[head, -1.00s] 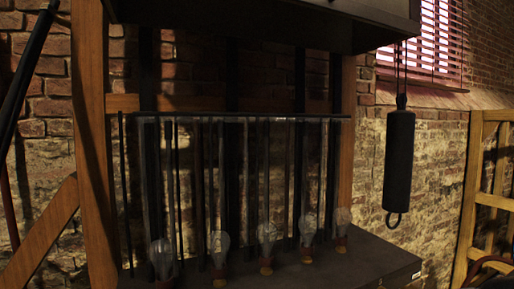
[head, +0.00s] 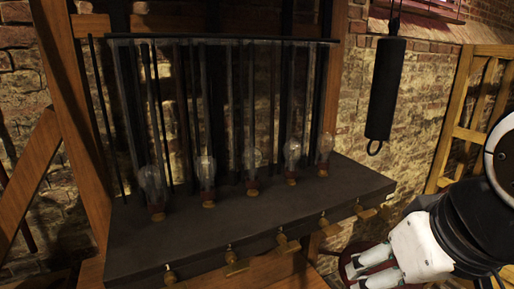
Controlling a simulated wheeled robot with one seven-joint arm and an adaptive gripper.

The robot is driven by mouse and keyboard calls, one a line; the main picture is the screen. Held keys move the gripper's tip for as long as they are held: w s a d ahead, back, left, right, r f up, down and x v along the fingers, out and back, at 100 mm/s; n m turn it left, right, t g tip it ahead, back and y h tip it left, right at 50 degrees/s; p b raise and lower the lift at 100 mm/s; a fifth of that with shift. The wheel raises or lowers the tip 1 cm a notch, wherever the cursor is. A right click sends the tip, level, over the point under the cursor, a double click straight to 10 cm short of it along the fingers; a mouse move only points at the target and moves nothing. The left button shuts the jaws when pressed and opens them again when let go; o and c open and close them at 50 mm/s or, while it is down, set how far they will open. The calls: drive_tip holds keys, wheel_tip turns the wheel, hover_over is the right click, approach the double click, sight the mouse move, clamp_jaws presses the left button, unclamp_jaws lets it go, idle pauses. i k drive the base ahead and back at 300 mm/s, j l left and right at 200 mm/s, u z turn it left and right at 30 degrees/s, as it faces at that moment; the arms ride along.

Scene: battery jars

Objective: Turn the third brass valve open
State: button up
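Several brass valves are in a row along the front face of a dark shelf (head: 215,225) in the head view. The third brass valve (head: 286,243), the middle one, has a crosswise handle sticking out from the front. The other valves are at the near left (head: 170,277), left of the middle (head: 231,257), right of the middle (head: 322,222) and at the far right (head: 358,210). My gripper (head: 362,272) is at the lower right, with pale fingers pointing left. It is apart from the third valve. Its finger gap is too unclear to judge.
Several glass bulbs, one in the middle (head: 252,160), stand on the shelf before upright tubes. A dark cylinder (head: 385,90) hangs at the right. A wooden post (head: 62,90) stands at the left, and a wooden frame (head: 462,105) leans against the brick wall.

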sight(293, 246)
drive_tip(key=k+u, duration=0.2)
drive_tip(key=u, duration=0.2)
drive_tip(key=k+j+u, duration=0.15)
drive_tip(key=u, duration=0.25)
drive_tip(key=k+j+u, duration=0.15)
drive_tip(key=u, duration=0.25)
